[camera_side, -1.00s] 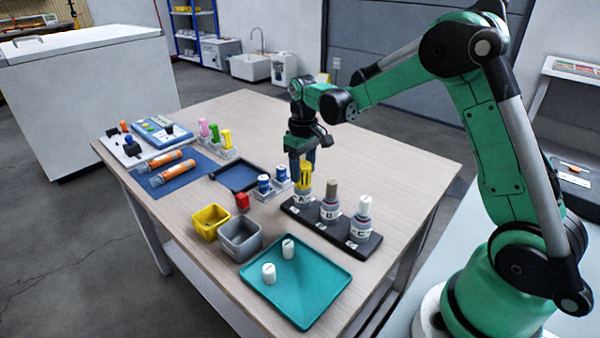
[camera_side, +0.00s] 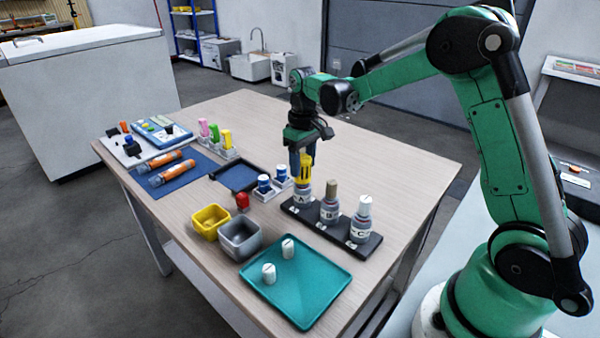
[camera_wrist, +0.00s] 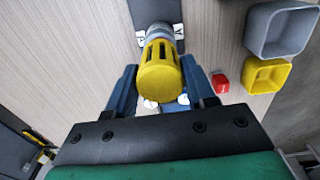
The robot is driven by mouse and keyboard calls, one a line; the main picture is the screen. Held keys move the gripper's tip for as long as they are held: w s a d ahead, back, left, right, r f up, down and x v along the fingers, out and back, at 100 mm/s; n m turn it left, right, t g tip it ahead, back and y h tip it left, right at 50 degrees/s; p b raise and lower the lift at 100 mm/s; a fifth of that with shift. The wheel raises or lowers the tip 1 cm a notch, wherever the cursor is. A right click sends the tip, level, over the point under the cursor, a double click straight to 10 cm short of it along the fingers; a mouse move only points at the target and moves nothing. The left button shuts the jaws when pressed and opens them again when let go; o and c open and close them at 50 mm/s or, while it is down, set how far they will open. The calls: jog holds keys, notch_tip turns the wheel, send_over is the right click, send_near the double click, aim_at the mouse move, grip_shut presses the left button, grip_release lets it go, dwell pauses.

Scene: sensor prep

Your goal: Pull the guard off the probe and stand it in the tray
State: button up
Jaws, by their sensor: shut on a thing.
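The yellow slotted guard (camera_side: 305,168) is between the fingers of my gripper (camera_side: 302,173), which is shut on it. In the wrist view the guard (camera_wrist: 160,78) fills the gap between the blue fingers. Below it is the grey-and-white probe body marked A (camera_side: 302,195), in a black rack (camera_side: 342,232). The guard is still in line over this probe; I cannot tell whether they touch.
Probe B (camera_side: 329,205) with a tan top and probe C (camera_side: 362,220) with a white top stand in the rack. A yellow bin (camera_side: 210,222), a grey bin (camera_side: 240,238) and a red piece (camera_side: 242,201) are left of it. A dark blue tray (camera_side: 235,177) lies farther back.

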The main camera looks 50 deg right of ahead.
aim_at(303, 158)
jog(key=shift+r, duration=0.55)
dwell(0.4)
jog(key=shift+r, duration=2.7)
jog(key=s+a+r, duration=0.4)
jog(key=a+r, duration=0.1)
jog(key=a, duration=0.4)
jog(key=s+a+r, duration=0.2)
jog(key=s+a, duration=0.1)
jog(key=s, duration=0.8)
jog(key=f, duration=2)
jog(key=shift+s+a, duration=0.15)
jog(key=shift+s, duration=0.1)
jog(key=o, duration=0.9)
jog(key=shift+o, duration=0.2)
